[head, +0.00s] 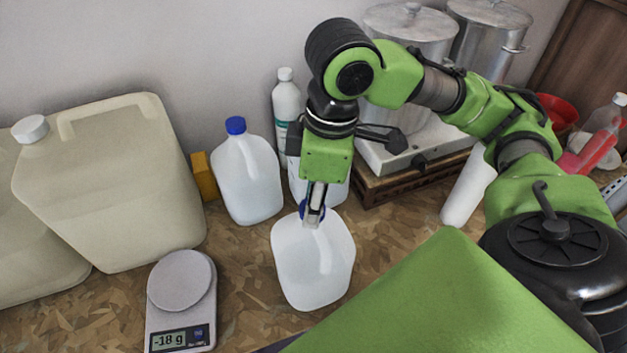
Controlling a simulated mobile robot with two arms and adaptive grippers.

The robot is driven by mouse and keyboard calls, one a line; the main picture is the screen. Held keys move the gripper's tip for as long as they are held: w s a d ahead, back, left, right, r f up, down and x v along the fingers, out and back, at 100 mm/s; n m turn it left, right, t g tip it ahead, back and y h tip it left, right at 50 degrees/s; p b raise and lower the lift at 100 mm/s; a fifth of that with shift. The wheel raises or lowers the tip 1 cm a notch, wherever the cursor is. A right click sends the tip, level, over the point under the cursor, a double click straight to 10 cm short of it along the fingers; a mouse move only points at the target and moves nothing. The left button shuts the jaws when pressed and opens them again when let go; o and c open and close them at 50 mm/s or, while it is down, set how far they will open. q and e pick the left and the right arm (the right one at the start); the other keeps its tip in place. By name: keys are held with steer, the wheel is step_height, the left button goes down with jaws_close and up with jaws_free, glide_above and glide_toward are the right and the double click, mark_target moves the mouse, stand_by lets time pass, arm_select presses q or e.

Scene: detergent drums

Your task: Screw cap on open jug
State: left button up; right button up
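A translucent white jug (313,268) stands on the counter in the middle front. Its mouth is hidden behind my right gripper (312,214), which points down at the jug's top. A blue cap (303,210) shows at the fingertips, partly covered by them; the fingers look closed on it. The cap is at the jug's mouth, but I cannot tell whether it is seated on the neck. My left gripper is not in view.
A similar jug (248,180) with a blue cap stands behind left. Another white jug (334,192) is partly hidden behind my gripper. A scale (181,300) reading -18 g and a large beige canister (112,185) stand left. A white bottle (287,105) stands behind.

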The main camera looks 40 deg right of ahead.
steer(key=m, duration=0.5)
steer(key=shift+a+f+h, duration=0.1)
steer(key=shift+h, duration=0.2)
steer(key=shift+m, duration=0.4)
steer(key=m, duration=0.4)
steer(key=shift+h, duration=0.3)
steer(key=o, duration=1.2)
steer(key=shift+o, duration=0.2)
steer(key=o, duration=0.4)
